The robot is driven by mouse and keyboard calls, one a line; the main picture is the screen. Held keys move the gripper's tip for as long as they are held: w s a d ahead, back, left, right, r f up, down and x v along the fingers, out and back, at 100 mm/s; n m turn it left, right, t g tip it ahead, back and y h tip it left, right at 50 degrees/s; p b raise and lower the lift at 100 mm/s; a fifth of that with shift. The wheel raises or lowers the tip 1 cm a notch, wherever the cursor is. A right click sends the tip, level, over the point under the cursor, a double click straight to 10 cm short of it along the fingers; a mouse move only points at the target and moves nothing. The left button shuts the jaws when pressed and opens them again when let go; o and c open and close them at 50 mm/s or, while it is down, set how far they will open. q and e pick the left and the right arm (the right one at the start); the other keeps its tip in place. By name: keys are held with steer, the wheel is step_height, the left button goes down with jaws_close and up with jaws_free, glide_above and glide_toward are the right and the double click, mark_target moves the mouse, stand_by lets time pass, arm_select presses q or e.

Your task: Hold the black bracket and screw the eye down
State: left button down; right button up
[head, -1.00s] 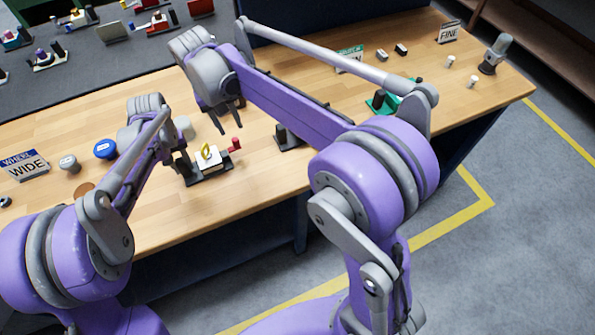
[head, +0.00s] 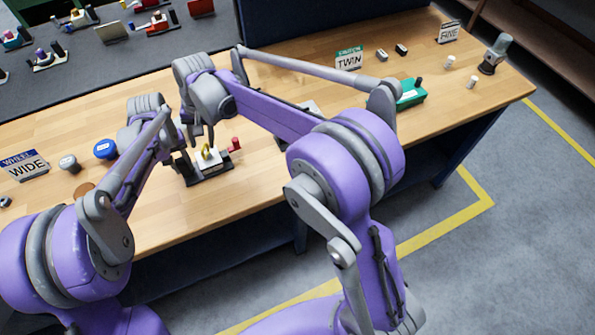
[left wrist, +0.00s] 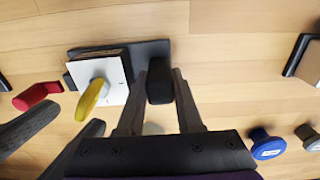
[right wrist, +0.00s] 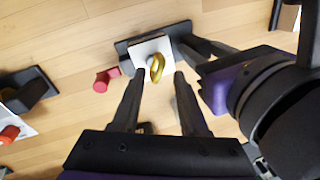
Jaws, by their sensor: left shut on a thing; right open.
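The black bracket (head: 214,178) stands on the wooden table with a white block (left wrist: 113,72) on its base. The yellow eye (head: 207,152) sits upright at the block; it also shows in the left wrist view (left wrist: 92,98) and right wrist view (right wrist: 157,67). My left gripper (left wrist: 161,80) is shut on the bracket's black upright post (left wrist: 160,88). My right gripper (right wrist: 157,78) is open above the block, its fingertips on either side of the eye and apart from it in the picture. I cannot tell the height between them.
A red knob (head: 235,143) lies right beside the bracket. A blue knob (head: 105,149), a grey knob (head: 69,163) and a WIDE sign (head: 27,168) are to the left. A green box (head: 411,94) and TWIN sign (head: 348,60) stand further right. The front table strip is clear.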

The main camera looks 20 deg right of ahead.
steer(key=n, duration=0.3)
steer(key=shift+w+f+n+g, duration=0.1)
steer(key=shift+f+n+g, duration=0.2)
steer(key=shift+g, duration=0.1)
steer(key=n, duration=0.4)
steer(key=shift+w+g, duration=0.1)
steer(key=shift+g, duration=0.3)
steer(key=n, duration=0.5)
steer(key=shift+w+g, duration=0.15)
steer(key=shift+g, duration=0.25)
steer(key=shift+r+n+h, duration=0.2)
steer(key=shift+n+h, duration=0.1)
steer(key=shift+n, duration=0.5)
step_height(320, 180, up, 12)
steer(key=w+d, duration=0.2)
steer(key=s+d+r+m+t, duration=0.1)
steer(key=s+d+m+t, duration=0.1)
steer(key=s+d+m, duration=0.15)
steer(key=s+d+f+m+t, duration=0.2)
steer(key=s+d, duration=0.4)
steer(key=s, duration=0.4)
steer(key=s+d+f+m+t+h, duration=0.1)
steer(key=s+d+f+m+t, duration=0.2)
steer(key=s+d+f, duration=0.3)
steer(key=shift+s+f+m, duration=0.55)
steer(key=shift+s+f, duration=0.1)
steer(key=shift+s, duration=2)
